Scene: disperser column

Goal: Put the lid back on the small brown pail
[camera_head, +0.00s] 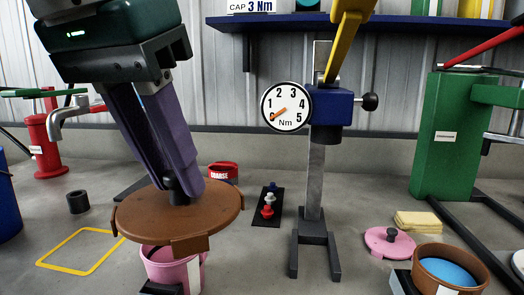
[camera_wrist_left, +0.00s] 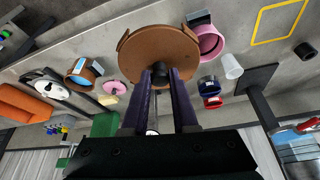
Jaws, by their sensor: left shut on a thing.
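My left gripper (camera_head: 180,192) is shut on the dark knob of a round brown lid (camera_head: 138,216). It holds the lid level above the table, at the left of the head view. The lid (camera_wrist_left: 145,62) also shows in the left wrist view, with the purple fingers at its knob. The small brown pail (camera_head: 426,280) stands open at the lower right of the head view, with blue contents (camera_head: 447,271) inside. It also shows in the left wrist view (camera_wrist_left: 72,79), apart from the lid. My right gripper is in neither view.
A pink pail (camera_head: 165,272) stands partly hidden below the lid. A column stand with a dial (camera_head: 287,107) rises between lid and brown pail. A pink lid (camera_head: 383,248) and yellow pads (camera_head: 418,221) lie near the brown pail. A yellow outline (camera_head: 62,268) marks bare table.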

